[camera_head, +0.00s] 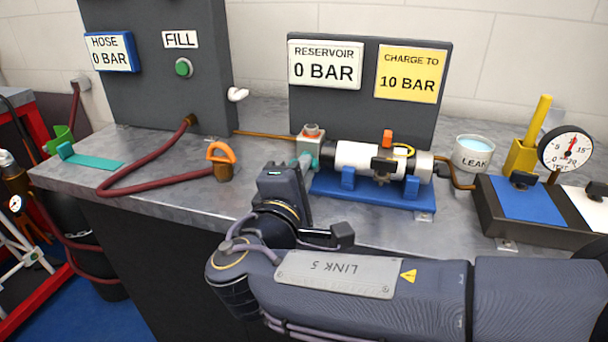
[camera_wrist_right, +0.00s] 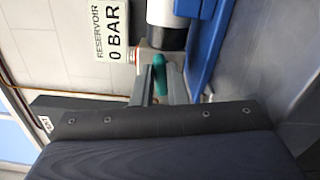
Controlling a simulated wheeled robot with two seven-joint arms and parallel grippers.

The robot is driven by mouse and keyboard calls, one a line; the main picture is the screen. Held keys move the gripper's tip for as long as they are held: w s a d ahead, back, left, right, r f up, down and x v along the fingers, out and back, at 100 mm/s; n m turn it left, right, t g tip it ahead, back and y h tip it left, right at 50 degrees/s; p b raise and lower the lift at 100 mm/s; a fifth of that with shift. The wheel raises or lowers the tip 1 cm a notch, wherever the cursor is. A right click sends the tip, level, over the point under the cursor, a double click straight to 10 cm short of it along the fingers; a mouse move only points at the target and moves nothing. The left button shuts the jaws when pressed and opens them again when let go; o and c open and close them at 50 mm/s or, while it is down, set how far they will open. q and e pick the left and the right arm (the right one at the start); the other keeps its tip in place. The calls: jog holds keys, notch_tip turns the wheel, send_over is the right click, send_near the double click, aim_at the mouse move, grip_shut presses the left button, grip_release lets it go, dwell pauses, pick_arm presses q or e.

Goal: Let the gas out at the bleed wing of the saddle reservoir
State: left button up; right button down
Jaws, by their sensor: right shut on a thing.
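The reservoir (camera_head: 357,158) is a white cylinder with black bands and dark ends, lying level in a blue saddle (camera_head: 371,193). It also shows in the right wrist view (camera_wrist_right: 160,12). At its left end is a grey fitting with an orange-red top (camera_head: 312,131) and the teal bleed wing (camera_wrist_right: 158,75). My right gripper (camera_wrist_right: 161,78) is shut on the bleed wing, its fingers on either side. In the head view my wrist and arm hide part of this grip. The reservoir sign (camera_head: 326,63) reads 0 BAR. My left gripper is not in view.
A charge card (camera_head: 411,73) reads 10 BAR. A leak cup (camera_head: 473,154), a yellow-handled block (camera_head: 521,157) and a round gauge (camera_head: 566,147) stand at right. A red hose (camera_head: 145,165) and an orange-handled fitting (camera_head: 221,162) lie at left. The bench's left front is mostly clear.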

jog(key=shift+a+f+m+y+b, duration=0.3)
jog(key=shift+a+f+m+b, duration=0.45)
jog(key=shift+b, duration=0.95)
jog(key=c, duration=1.7)
grip_release()
jog(key=shift+d+r, duration=0.1)
jog(key=shift+r, duration=0.2)
jog(key=o, duration=0.4)
jog(key=shift+d, duration=0.1)
jog(key=shift+v, duration=3.35)
jog(key=shift+d+r, duration=0.1)
jog(key=shift+r, duration=0.05)
jog(key=shift+m, duration=0.25)
